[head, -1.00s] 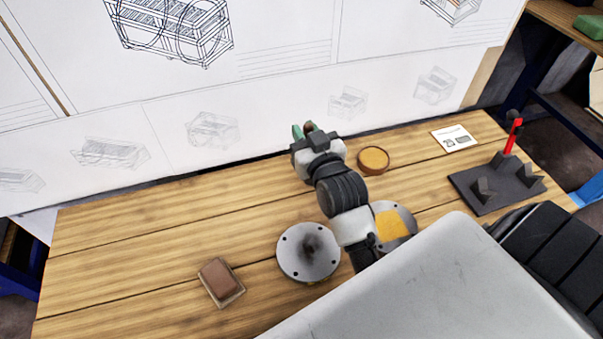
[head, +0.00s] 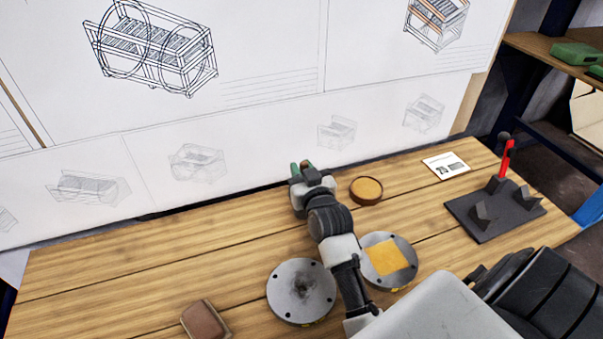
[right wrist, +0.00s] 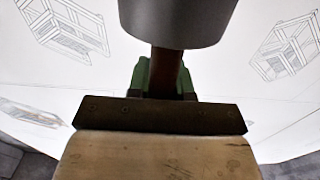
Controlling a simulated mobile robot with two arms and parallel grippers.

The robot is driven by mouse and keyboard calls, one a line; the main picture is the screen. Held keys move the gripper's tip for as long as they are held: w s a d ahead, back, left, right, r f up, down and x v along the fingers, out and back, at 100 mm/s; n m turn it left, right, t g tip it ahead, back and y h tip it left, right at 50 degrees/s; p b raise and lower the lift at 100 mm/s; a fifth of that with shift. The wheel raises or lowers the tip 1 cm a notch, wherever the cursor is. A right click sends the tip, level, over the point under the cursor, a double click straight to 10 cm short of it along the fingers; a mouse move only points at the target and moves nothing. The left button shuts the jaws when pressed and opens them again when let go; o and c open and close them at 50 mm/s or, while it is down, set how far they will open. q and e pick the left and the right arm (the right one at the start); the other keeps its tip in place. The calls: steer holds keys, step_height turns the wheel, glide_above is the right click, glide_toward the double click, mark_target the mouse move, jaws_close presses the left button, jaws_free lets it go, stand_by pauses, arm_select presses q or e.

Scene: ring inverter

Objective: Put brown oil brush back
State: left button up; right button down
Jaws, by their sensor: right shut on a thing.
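My right gripper (head: 303,168) is near the table's back edge, left of the round dish in the picture. It is shut on a small brown piece (head: 306,164), which I take to be the brown oil brush, mostly hidden by the gripper. In the right wrist view a dark brown handle-like part (right wrist: 167,72) sits between green finger parts, below a grey cylinder (right wrist: 178,20). A dark bar (right wrist: 160,115) and a tan piece (right wrist: 155,155) are nearer the camera; I cannot tell whether they belong to the brush. My left gripper is not in view.
A round brown dish (head: 366,190) is right of the gripper. Grey discs, one stained (head: 301,291) and one with an orange square (head: 390,260), lie nearer. A dark stand (head: 490,222) holds a red tool (head: 507,158). A brown block (head: 204,321) lies at front left.

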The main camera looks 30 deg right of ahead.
steer(key=shift+f, duration=0.25)
steer(key=c, duration=1)
jaws_free()
steer(key=v, duration=1.2)
steer(key=shift+r, duration=0.1)
